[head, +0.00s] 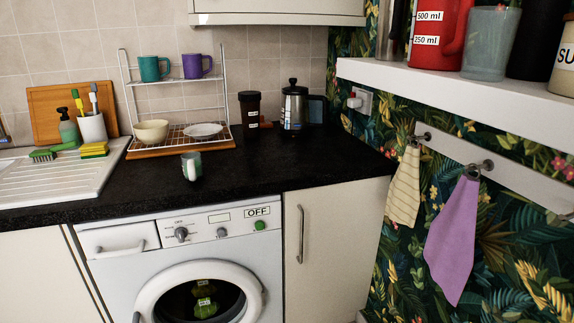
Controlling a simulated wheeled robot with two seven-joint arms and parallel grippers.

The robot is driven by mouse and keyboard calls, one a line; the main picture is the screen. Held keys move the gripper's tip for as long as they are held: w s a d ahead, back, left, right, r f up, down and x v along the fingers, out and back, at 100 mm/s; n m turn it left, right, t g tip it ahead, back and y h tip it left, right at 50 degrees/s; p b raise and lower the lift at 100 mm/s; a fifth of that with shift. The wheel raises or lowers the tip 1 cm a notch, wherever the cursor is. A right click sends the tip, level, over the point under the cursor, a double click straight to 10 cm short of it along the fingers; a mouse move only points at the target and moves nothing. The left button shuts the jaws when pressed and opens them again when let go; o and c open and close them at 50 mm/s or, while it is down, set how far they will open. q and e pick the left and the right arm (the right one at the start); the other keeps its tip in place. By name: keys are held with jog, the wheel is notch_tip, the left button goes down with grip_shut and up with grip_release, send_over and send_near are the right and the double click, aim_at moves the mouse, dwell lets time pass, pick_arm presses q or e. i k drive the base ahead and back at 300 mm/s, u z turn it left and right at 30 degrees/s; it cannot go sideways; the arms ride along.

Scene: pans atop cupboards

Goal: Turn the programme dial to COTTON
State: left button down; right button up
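The white washing machine (110,265) stands under the black worktop, its round door (160,290) shut, with something green and yellow visible through the glass. On its front panel, a larger grey dial (181,234) sits right of the drawer; it looks like the programme dial. The small lettering around it is too small to read, so I cannot tell which programme it points at. A smaller grey knob (221,232) and a green button (260,225) sit further right. A label reading OFF (257,212) is above the button. Neither of my grippers is in view.
A white cupboard door with a vertical handle (300,234) is right of the machine. The worktop (250,175) above carries a small cup (191,166), a dish rack and a cafetiere (294,106). A purple towel (453,238) hangs at right. The space before the panel looks clear.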

aim_at(181, 233)
jog(key=u, duration=2.45)
jog(key=i, duration=1.1)
jog(key=z, duration=0.6)
